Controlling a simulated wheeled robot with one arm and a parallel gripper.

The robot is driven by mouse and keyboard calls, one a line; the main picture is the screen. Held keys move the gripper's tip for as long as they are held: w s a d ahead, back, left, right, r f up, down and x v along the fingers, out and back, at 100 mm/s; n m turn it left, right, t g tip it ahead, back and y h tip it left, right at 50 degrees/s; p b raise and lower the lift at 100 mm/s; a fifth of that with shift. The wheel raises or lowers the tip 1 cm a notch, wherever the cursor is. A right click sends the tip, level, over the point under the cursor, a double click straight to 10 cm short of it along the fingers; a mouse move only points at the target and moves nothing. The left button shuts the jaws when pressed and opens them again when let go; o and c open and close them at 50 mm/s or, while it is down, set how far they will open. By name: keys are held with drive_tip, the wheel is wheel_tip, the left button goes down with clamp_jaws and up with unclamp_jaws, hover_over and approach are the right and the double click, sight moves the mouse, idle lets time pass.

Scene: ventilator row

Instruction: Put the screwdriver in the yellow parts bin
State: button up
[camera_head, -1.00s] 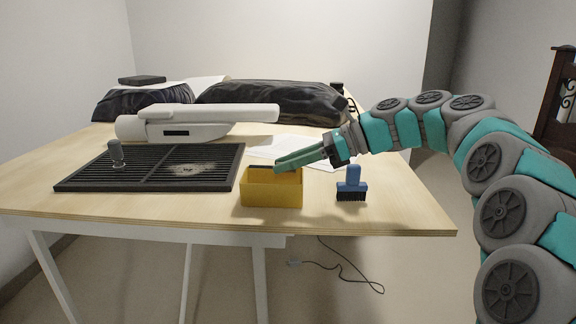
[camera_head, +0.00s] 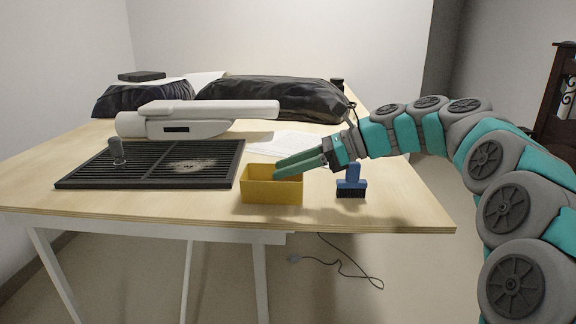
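The yellow parts bin (camera_head: 272,188) stands near the table's front edge. My gripper (camera_head: 276,171) reaches in from the right, its green fingers slanting down to the left with their tips at the bin's opening.
A blue brush (camera_head: 351,182) stands just right of the bin. A black grille (camera_head: 150,165) with a small grey upright object (camera_head: 117,151) lies to the left. Behind are a white device (camera_head: 200,120), papers (camera_head: 283,144) and black bags (camera_head: 275,98). Bare tabletop lies right of the brush.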

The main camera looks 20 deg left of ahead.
drive_tip(key=shift+o, duration=0.8)
drive_tip(key=shift+r+b, duration=0.3)
drive_tip(key=p+v, duration=0.1)
drive_tip(key=v, duration=1.1)
drive_tip(key=shift+r, duration=0.3)
drive_tip(key=shift+s, duration=0.1)
